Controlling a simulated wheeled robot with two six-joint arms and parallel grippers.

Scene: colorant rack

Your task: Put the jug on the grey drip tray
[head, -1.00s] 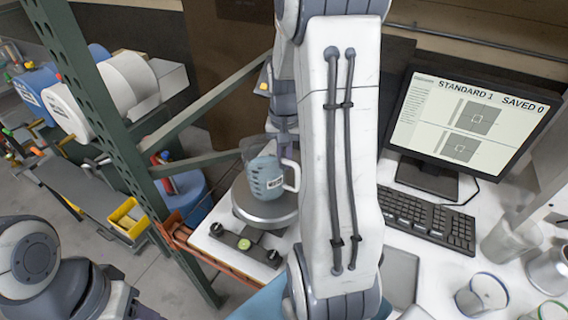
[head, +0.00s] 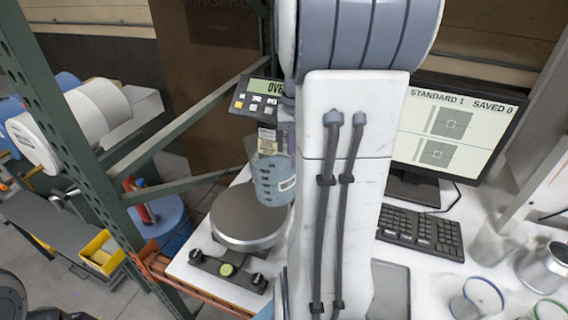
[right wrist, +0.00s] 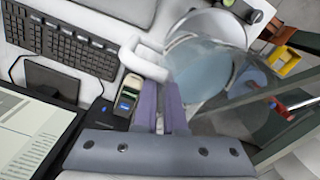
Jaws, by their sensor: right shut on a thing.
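The jug (head: 270,181) is clear with blue liquid, a label and a white handle. In the head view it is above the right edge of the scale's round plate, partly covered by my right arm. In the right wrist view the jug (right wrist: 200,60) is at upper centre, and my right gripper (right wrist: 161,90) is shut at its white handle (right wrist: 143,58). The head view hides that gripper behind my arm. A flat grey rectangle (head: 390,290), likely the drip tray, lies on the bench in front of the keyboard. My left gripper is out of view.
The scale (head: 248,216) with its display (head: 262,97) stands left of my right arm. The keyboard (head: 420,231) and monitor (head: 447,130) are to the right. Clear cups (head: 478,298) and a metal beaker (head: 543,268) stand at right. A green rack post (head: 65,125) is at left.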

